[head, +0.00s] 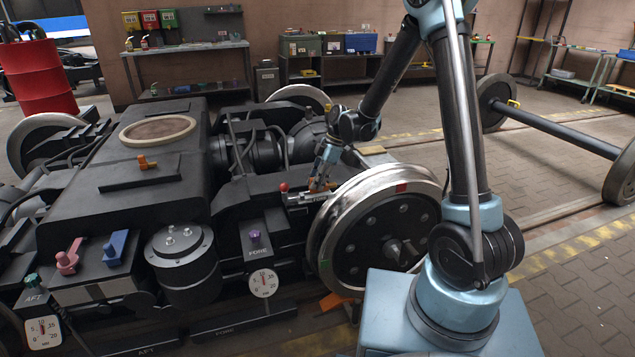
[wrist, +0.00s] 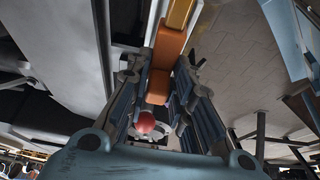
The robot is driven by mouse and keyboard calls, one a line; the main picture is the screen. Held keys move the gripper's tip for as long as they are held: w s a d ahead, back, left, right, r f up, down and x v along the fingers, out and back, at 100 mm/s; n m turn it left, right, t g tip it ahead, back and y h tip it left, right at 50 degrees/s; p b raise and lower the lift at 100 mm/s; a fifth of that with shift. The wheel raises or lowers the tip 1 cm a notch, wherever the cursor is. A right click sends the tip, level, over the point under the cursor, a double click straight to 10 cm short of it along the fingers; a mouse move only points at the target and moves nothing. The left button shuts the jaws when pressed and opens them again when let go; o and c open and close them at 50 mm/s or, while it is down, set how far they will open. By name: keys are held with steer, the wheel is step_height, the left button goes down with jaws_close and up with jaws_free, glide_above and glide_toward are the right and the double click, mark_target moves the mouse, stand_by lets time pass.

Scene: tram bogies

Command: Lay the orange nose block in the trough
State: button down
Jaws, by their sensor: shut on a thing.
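My gripper (head: 318,184) is shut on an orange block (wrist: 170,45), which stands between the two fingers in the wrist view. A yellow piece (wrist: 179,13) shows at the block's far end. In the head view, only a small bit of orange shows at the fingertips, low over a narrow grey holder (head: 300,198) beside the wheel. This holder may be the trough; its inside is hidden by my gripper. I cannot tell whether the block touches it. A red ball knob (head: 283,187) stands at the holder's left end and also shows in the wrist view (wrist: 144,123).
A steel-rimmed wheel (head: 385,235) stands close to the right of my gripper. Dark hoses and a motor (head: 255,150) lie behind left. Another orange and yellow piece (head: 147,162) sits on a black bar on the bogie. A purple knob (head: 255,237) and a gauge (head: 263,283) are in front.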

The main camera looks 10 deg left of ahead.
steer(key=shift+f, duration=0.9)
steer(key=c, duration=1.3)
jaws_free()
steer(key=v, duration=1.2)
